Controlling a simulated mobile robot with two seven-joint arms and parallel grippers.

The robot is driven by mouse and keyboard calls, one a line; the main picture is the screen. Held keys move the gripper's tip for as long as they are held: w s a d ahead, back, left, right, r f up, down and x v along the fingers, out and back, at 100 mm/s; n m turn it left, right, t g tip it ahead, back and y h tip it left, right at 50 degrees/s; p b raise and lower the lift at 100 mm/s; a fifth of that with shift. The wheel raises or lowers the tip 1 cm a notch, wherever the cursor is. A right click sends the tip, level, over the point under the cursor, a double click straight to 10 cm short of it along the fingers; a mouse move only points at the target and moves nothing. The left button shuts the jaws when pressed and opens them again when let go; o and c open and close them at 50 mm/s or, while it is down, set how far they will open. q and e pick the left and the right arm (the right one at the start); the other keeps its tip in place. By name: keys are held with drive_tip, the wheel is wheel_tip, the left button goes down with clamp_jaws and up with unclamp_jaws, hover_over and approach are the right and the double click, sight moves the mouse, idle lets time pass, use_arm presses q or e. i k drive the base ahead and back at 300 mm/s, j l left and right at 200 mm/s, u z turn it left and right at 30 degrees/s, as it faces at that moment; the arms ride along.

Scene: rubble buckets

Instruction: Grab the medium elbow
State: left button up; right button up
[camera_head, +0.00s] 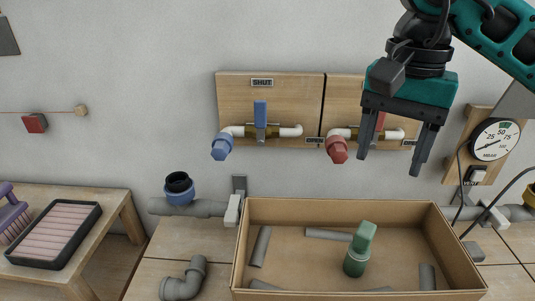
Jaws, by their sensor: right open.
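A grey elbow pipe (188,281) lies on the wooden bench, left of the cardboard box, near the bottom of the picture. It is the only plain grey elbow I make out; I cannot judge its size class. My right gripper (390,165) hangs at the upper right, in front of the wall panel and above the box. Its two fingers point down, apart, with nothing between them. It is well away from the elbow, up and to the right. My left gripper is not in view.
The open cardboard box (340,204) holds several grey pipe pieces and a green bottle-like object (356,254). A horizontal grey pipe with a blue-collared fitting (179,190) runs behind the elbow. A wall board carries a blue-handled valve (260,114) and a red-handled one. A pressure gauge (495,140) hangs at right.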

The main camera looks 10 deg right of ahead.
sight(171, 289)
drive_tip(key=k, duration=1)
